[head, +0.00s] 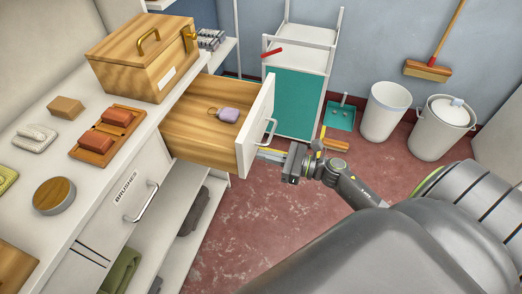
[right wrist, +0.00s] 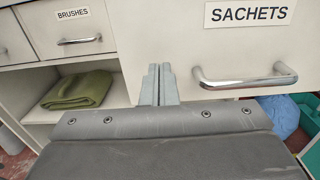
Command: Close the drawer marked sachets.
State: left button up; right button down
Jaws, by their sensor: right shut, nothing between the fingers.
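The sachets drawer is pulled out from the white counter, with its white front (head: 257,120) and wooden inside in the head view. In the right wrist view the drawer front (right wrist: 190,45) carries the label SACHETS (right wrist: 250,12) and a metal bar handle (right wrist: 245,80). My right gripper (head: 263,155) is shut and empty, its tips at the lower part of the drawer front. In the right wrist view its fingers (right wrist: 158,72) are left of the handle; I cannot tell whether they touch. My left gripper is not in view.
The BRUSHES drawer (head: 128,200) beside it is shut. A wooden box (head: 150,62) stands on the counter above the open drawer. A white trolley (head: 300,60), a white bin (head: 384,112) and a lidded bucket (head: 440,130) stand behind. Red floor is free in front.

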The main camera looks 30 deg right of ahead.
jog(key=shift+w+a, duration=0.5)
jog(key=shift+w, duration=0.05)
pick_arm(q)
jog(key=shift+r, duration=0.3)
pick_arm(e)
jog(key=shift+w+a, duration=0.1)
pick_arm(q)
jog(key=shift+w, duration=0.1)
pick_arm(e)
jog(key=shift+w, duration=0.1)
jog(key=b+x, duration=0.1)
jog(key=x, duration=0.8)
jog(key=shift+a+b, duration=0.15)
jog(key=shift+b, duration=0.15)
jog(key=b+x, duration=0.4)
jog(key=x, duration=1)
jog(key=shift+w+a+f, duration=0.1)
jog(key=shift+w+a, duration=0.25)
jog(key=shift+r, duration=0.25)
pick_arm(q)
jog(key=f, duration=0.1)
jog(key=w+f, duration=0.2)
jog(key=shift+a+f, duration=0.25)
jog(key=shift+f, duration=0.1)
